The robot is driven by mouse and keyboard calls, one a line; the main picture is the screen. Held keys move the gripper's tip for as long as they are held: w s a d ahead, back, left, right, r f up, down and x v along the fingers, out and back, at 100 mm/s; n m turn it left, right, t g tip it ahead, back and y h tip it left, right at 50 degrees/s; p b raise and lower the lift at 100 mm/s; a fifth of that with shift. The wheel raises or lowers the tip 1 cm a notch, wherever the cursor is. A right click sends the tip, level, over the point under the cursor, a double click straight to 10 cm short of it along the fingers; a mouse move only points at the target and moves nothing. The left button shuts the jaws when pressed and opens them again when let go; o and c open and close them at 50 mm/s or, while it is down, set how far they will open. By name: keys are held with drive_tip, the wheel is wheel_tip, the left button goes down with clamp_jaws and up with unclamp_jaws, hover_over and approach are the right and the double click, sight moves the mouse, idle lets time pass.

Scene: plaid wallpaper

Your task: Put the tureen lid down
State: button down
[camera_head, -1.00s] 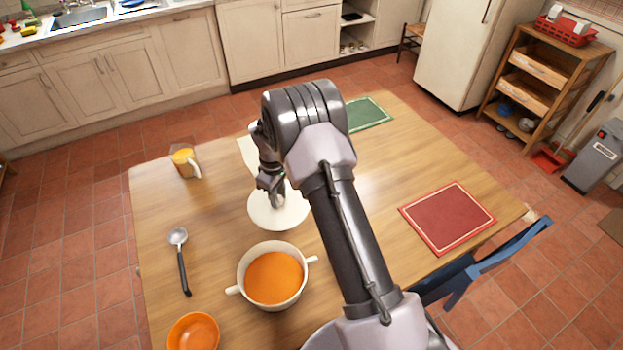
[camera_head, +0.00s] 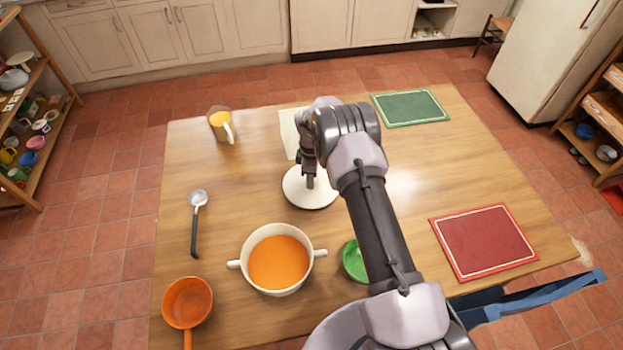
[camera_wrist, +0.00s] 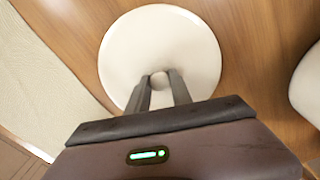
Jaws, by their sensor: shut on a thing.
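The tureen lid (camera_head: 300,199) is a round, cream-white disc near the middle of the wooden table in the head view. My gripper (camera_head: 310,182) is over it, pointing down. In the wrist view my gripper (camera_wrist: 159,80) is shut on the lid's small round knob, and the lid (camera_wrist: 160,40) lies flat below the fingers. I cannot tell whether the lid touches the table or is slightly above it. The white two-handled tureen (camera_head: 248,247), with orange soup inside, stands uncovered nearer the front. My arm hides part of the table right of the lid.
A beige mat (camera_head: 288,135) lies just behind the lid. A green bowl (camera_head: 352,262) is partly behind my arm. Green (camera_head: 410,107) and red (camera_head: 484,242) mats lie right. Bare table (camera_head: 250,180) shows left of the lid.

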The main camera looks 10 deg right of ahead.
drive_tip(key=shift+f, duration=0.1)
drive_tip(key=c, duration=1.1)
unclamp_jaws()
drive_tip(key=shift+c, duration=0.2)
drive_tip(key=shift+d, duration=0.1)
